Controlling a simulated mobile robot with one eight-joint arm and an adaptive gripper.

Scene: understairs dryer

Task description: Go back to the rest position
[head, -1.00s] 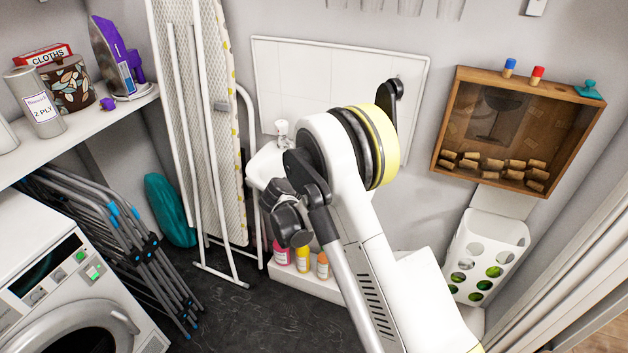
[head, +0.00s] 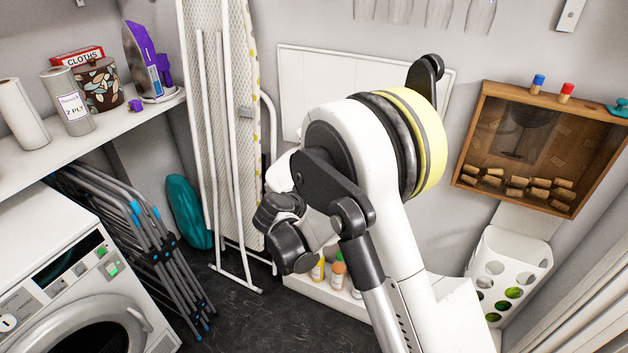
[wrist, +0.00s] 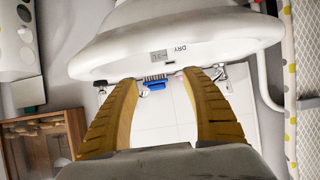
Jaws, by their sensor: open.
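My gripper (wrist: 166,110) shows in the wrist view as two ribbed yellow-brown fingers, spread apart with nothing between them. I cannot tell whether the fingers touch the white body. In the head view my bent arm fills the middle, and the fingers are hidden behind its links.
At left are a washing machine (head: 75,325), folded grey-framed chairs (head: 150,245) and a shelf (head: 120,125). An ironing board (head: 225,130) leans behind. A cork box (head: 540,145) and a white holder (head: 510,270) are at right. Bottles (head: 338,270) stand low behind my arm. Dark floor (head: 255,320) is clear.

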